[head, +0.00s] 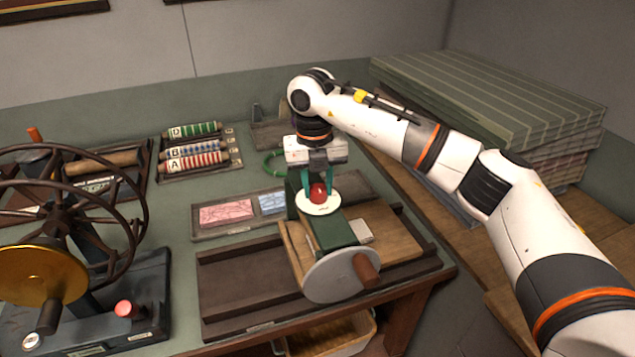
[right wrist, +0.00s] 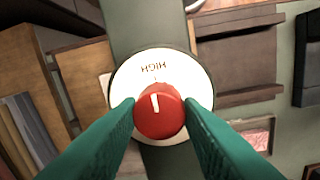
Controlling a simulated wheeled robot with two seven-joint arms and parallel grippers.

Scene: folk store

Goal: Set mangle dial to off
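The mangle dial is a red knob (right wrist: 158,115) with a white pointer mark, set on a round white plate (right wrist: 203,88). In the right wrist view the mark points at the word HIGH, which reads upside down. In the head view the red knob (head: 318,192) sits on top of the mangle's green body (head: 334,231). My right gripper (head: 318,181) comes down from above, with its teal fingers on both sides of the knob. In the right wrist view the fingertips (right wrist: 160,103) press close against its sides. My left gripper is not in view.
The mangle's round grey crank wheel (head: 335,277) faces the front. A dark press with spoked wheels (head: 75,215) stands at the left. Striped rollers (head: 195,158) and stacked green boards (head: 490,95) are farther back.

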